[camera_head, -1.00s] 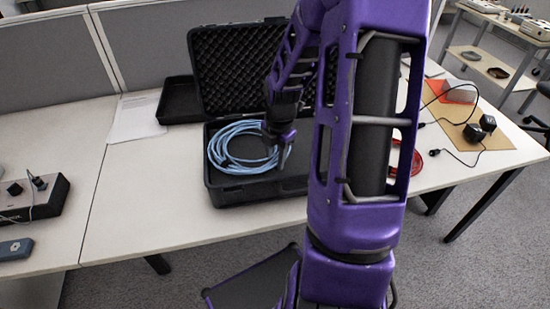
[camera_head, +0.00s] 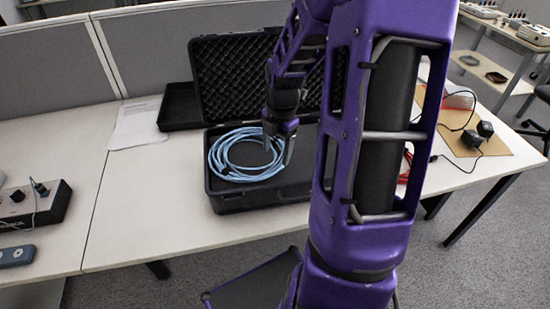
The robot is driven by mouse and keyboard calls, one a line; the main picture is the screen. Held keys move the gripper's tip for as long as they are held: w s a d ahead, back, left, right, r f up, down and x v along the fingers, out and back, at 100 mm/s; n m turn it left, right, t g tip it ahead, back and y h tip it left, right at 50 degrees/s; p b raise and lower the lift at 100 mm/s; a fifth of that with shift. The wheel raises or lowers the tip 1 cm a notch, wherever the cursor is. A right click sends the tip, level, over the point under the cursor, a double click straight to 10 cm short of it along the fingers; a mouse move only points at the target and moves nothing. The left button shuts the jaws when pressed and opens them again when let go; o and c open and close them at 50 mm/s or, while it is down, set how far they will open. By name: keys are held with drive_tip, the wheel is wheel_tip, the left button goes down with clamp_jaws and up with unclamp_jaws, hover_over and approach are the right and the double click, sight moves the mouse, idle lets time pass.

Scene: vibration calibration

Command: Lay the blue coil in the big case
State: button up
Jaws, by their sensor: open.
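The blue coil (camera_head: 228,172) lies flat in the left part of the big case (camera_head: 240,202), a black case with its foam-lined lid (camera_head: 228,85) raised at the back. My gripper (camera_head: 278,158) is open, fingers pointing down, at the right side of the coil. I cannot tell whether its fingers touch the coil. My arm hides the right part of the case.
A small black tray (camera_head: 178,108) and a paper sheet (camera_head: 135,125) are left of the case. A control box (camera_head: 30,203) and a grey device (camera_head: 17,256) sit at the far left. A red cable (camera_head: 405,168) and black adapters (camera_head: 472,140) lie on the right.

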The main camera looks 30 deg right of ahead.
drive_tip(key=r, duration=0.3)
drive_tip(key=r+p, duration=0.1)
drive_tip(key=r, duration=0.1)
drive_tip(key=shift+s+d+r, duration=0.1)
drive_tip(key=shift+s+r, duration=0.2)
drive_tip(key=shift+r, duration=0.05)
